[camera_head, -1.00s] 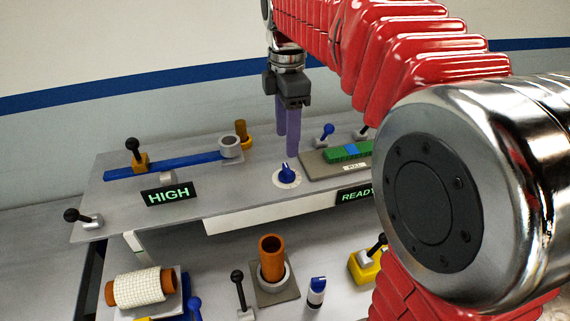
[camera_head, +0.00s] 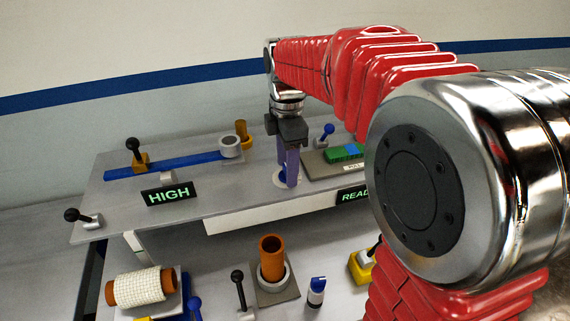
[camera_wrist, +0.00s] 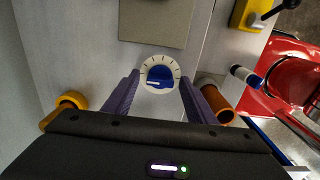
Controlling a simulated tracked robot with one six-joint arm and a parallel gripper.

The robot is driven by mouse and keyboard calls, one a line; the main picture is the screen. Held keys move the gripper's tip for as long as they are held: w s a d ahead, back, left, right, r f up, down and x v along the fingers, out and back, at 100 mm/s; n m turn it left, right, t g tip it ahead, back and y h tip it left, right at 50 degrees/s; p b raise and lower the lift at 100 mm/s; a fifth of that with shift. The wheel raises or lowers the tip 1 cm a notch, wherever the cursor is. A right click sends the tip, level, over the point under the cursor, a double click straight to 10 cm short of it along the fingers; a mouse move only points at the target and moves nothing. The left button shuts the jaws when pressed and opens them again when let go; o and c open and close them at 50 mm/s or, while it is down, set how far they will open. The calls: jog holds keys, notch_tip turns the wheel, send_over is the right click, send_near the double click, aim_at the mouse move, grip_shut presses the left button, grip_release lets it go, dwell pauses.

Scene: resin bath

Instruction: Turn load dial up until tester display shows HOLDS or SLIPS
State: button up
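The load dial is a blue knob (camera_wrist: 158,77) on a white marked disc, with a white pointer line. In the head view the dial (camera_head: 278,181) is partly hidden behind my fingers. My gripper (camera_wrist: 159,80) is open over it, with one purple finger on each side of the dial and a gap to each. My gripper (camera_head: 286,183) points down at the bench top in the head view.
Beside the dial is a grey plate with a green and blue block (camera_head: 345,152) and a blue-knobbed lever (camera_head: 325,132). A display reading HIGH (camera_head: 168,194) stands at left. An orange tube (camera_head: 271,258) and a white-wrapped roll (camera_head: 140,287) are on the lower level.

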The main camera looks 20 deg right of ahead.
jog(key=c, duration=0.9)
jog(key=shift+a, duration=0.35)
jog(key=shift+c, duration=0.5)
jog(key=shift+d, duration=0.3)
